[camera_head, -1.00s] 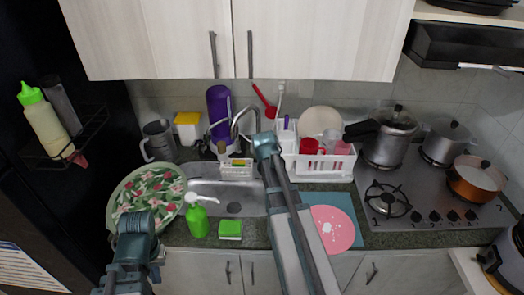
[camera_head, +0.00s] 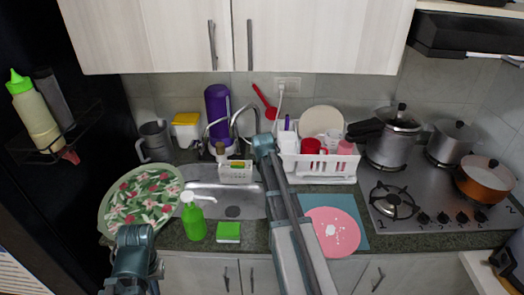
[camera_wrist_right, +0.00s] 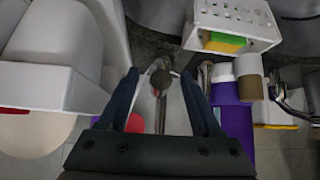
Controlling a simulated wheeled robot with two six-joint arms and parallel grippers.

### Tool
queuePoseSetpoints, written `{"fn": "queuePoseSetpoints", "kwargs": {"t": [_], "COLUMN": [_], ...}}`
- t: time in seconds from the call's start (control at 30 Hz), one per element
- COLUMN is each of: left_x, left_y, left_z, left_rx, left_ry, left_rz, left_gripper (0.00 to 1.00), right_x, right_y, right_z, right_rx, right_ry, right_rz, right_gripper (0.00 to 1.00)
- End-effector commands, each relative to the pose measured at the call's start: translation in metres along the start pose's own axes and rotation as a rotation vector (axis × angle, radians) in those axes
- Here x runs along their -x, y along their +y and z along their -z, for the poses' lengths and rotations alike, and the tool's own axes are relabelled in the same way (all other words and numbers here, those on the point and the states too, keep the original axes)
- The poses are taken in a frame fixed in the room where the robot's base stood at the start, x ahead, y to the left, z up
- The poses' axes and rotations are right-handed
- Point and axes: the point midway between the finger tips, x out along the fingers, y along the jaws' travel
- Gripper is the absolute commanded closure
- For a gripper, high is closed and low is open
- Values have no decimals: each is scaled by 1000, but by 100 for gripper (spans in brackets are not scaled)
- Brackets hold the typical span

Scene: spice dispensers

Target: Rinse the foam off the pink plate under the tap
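The pink plate (camera_head: 322,217) lies on a blue mat (camera_head: 361,239) on the counter right of the sink, with white foam spots on it. The chrome tap (camera_head: 236,121) stands behind the sink (camera_head: 198,177). My right arm reaches up to the right of the tap; its fingers are hidden in the head view. In the right wrist view my right gripper (camera_wrist_right: 160,76) is open, with a dark round knob (camera_wrist_right: 161,80) and a chrome post between its fingers; contact cannot be told. My left arm shows at the lower left of the head view, but its fingers do not.
A white dish rack (camera_head: 320,171) stands behind the plate. A green soap bottle (camera_head: 194,222) and a green sponge (camera_head: 228,232) are on the front counter. A floral plate (camera_head: 112,207) is at the left. A caddy (camera_head: 235,176) sits by the tap. The stove (camera_head: 430,200) is at the right.

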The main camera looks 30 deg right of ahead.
Motion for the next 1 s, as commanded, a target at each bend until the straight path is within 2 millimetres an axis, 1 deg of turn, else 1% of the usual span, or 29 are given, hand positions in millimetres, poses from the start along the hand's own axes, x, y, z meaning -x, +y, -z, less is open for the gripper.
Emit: {"fn": "queuePoseSetpoints", "kwargs": {"t": [0.03, 0.17, 0.2, 0.3, 0.47, 0.77, 0.8, 0.97, 1.0], "left_x": [0, 0, 0, 0, 2, 14, 14, 13, 13], "left_y": [0, 0, 0, 0, 0, -1, -1, -1, -1], "left_z": [0, 0, 0, 0, 0, -1, -1, -1, -1], "left_rx": [0, 0, 0, 0, 0, 0, 0, 0, 0], "left_ry": [0, 0, 0, 0, 0, 0, 0, 0, 0], "left_rz": [0, 0, 0, 0, 0, 0, 0, 0, 0], "left_gripper": [100, 100, 100, 100, 100, 100, 100, 100, 100], "right_x": [0, 0, 0, 0, 2, 8, 8, 7, 7], "right_y": [0, 0, 0, 0, 0, 0, 0, 0, 0], "right_z": [0, 0, 0, 0, 2, 13, 12, 11, 11], "right_rx": [0, 0, 0, 0, 0, 0, 0, 0, 0], "right_ry": [0, 0, 0, 0, 0, 1, 1, 1, 1], "right_rz": [0, 0, 0, 0, 0, 0, 0, 0, 0], "right_gripper": [45, 68, 76, 92, 92, 92, 63, 34, 27]}}
